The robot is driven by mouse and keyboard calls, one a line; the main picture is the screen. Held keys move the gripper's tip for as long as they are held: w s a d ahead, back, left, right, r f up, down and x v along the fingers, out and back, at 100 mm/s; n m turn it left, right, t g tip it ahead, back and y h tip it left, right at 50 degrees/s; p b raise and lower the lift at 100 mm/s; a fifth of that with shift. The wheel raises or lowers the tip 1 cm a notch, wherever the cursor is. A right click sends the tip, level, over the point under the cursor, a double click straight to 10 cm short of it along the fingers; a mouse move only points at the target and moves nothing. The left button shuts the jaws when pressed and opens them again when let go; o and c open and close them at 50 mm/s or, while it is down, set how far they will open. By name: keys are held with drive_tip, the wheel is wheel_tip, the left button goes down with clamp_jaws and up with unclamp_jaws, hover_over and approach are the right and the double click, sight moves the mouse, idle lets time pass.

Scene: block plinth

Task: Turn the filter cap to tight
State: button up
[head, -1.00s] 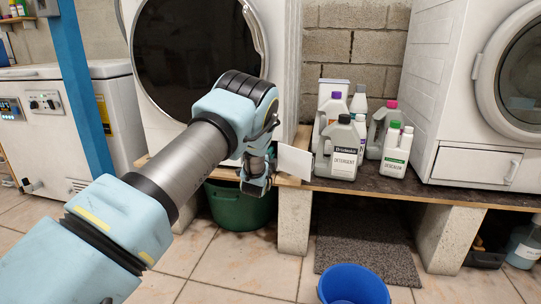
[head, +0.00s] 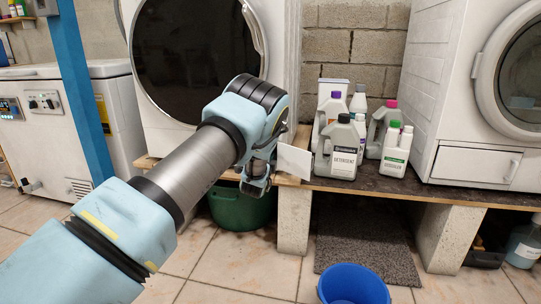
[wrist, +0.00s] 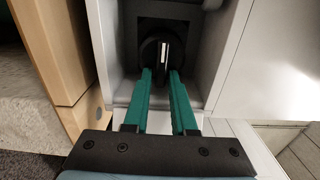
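The filter cap (wrist: 157,52) is a round black knob with a pale upright ridge, set in a grey recess in the wrist view. My gripper (wrist: 161,73) points into the recess. Its two green fingers are apart, one on each side of the ridge's line, with the tips at the cap's lower edge. I cannot tell whether they touch the cap. In the head view my gripper (head: 256,186) is low at the front of the left washing machine (head: 165,131), and my arm hides the cap.
A white flap (head: 294,161) stands open just right of my gripper. The wooden plinth edge (head: 287,181) is close below. A green tub (head: 238,209) sits under the plinth. Several bottles (head: 343,150) stand to the right, and a blue bucket (head: 353,285) is on the floor.

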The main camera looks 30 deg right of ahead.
drive_tip(key=o, duration=0.3)
drive_tip(key=p+v, duration=0.2)
drive_tip(key=v, duration=0.8)
drive_tip(key=shift+s+a+p, duration=0.25)
drive_tip(key=shift+s+p, duration=0.05)
